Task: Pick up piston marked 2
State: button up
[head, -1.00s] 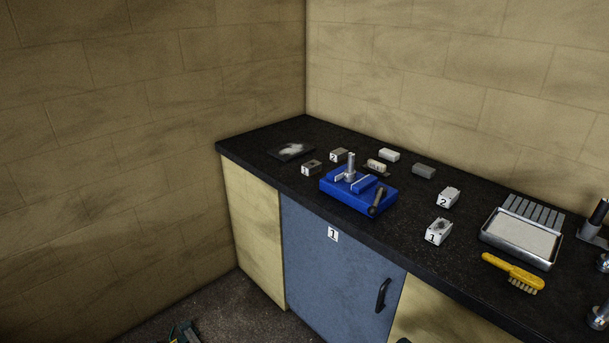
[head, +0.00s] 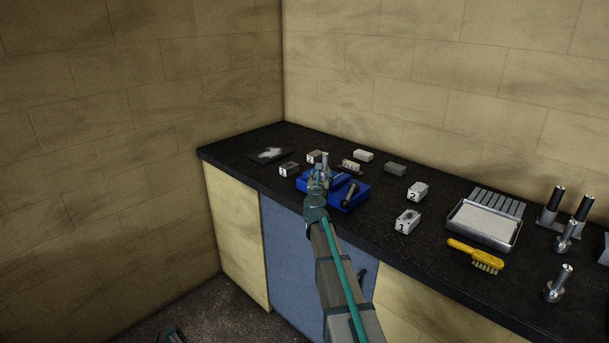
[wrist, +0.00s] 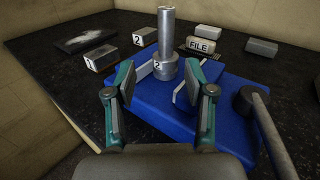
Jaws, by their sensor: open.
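The piston marked 2 (wrist: 165,45) is a grey metal cylinder with a wider collar that bears a "2" label. It stands upright on the blue fixture (wrist: 150,107), and its upper part also shows in the head view (head: 325,160). My gripper (wrist: 163,80) is open, with one finger on each side of the piston's lower part in the wrist view. The piston appears just beyond the fingertips; I cannot tell whether they touch it. In the head view my gripper (head: 319,172) covers the piston's lower part and part of the blue fixture (head: 358,198).
Blocks marked 1 (wrist: 100,58) and 2 (wrist: 145,37) and a FILE-labelled piece (wrist: 201,46) stand behind. A tray (head: 484,222), yellow brush (head: 474,255) and other metal cylinders (head: 555,284) are further right on the bench.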

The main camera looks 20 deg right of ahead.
aim_at(325, 163)
jog(key=shift+m, duration=0.3)
jog(key=p+x, duration=0.1)
jog(key=x, duration=0.2)
jog(key=p+x, duration=0.1)
jog(key=x, duration=0.3)
jog(key=p+x, duration=0.1)
jog(key=x, duration=0.3)
jog(key=shift+s+d+r, duration=0.1)
jog(key=shift+d+r, duration=0.15)
jog(key=shift+d, duration=0.15)
jog(key=shift+s, duration=0.1)
grip_shut()
